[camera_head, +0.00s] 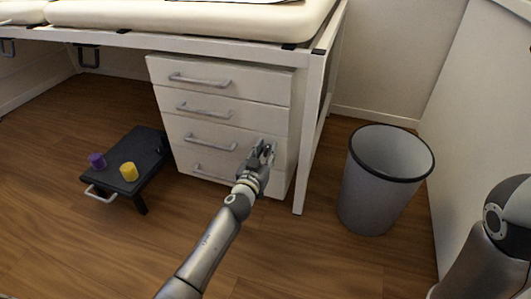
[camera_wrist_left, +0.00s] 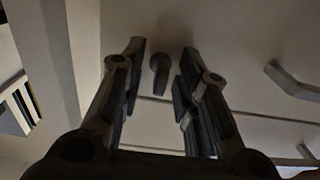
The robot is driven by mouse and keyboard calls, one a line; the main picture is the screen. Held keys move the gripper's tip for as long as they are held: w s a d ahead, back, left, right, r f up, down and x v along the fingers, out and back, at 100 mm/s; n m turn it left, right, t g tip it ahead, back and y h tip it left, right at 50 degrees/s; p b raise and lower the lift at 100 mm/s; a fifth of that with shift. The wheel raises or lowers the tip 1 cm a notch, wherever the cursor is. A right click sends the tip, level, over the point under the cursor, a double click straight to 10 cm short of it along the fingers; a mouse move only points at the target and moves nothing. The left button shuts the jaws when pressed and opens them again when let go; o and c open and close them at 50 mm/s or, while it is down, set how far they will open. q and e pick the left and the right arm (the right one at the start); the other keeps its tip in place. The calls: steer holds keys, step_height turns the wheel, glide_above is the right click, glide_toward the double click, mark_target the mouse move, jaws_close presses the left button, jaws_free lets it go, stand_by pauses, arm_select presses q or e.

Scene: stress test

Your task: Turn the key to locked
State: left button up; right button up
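The key is a small dark grey knob-like piece (camera_wrist_left: 159,72) on the pale front of the drawer cabinet (camera_head: 215,100). In the left wrist view it shows between my two fingers, closer to the left one, with gaps on both sides. Its long side runs nearly up and down in that picture. My left gripper (camera_head: 262,150) is open at the right part of the cabinet front, and its spread fingers also show in the left wrist view (camera_wrist_left: 164,50). In the head view the gripper hides the key. Only part of my right arm shows; its gripper is out of view.
Drawer handles (camera_head: 212,143) stick out left of my gripper. A table leg (camera_head: 305,150) stands just right of the cabinet, and a grey bin (camera_head: 372,200) beyond it. A low black stool (camera_head: 140,180) holds a purple piece (camera_head: 97,160) and a yellow piece (camera_head: 129,171).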

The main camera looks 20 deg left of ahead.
arm_select(q)
jaws_close()
steer(key=shift+m, duration=0.4)
steer(key=m, duration=0.6)
steer(key=shift+d+f+m, duration=0.1)
steer(key=shift+m, duration=0.2)
steer(key=m, duration=0.5)
steer(key=shift+m, duration=0.3)
steer(key=m, duration=0.4)
steer(key=shift+f+m, duration=0.1)
steer(key=shift+m, duration=0.3)
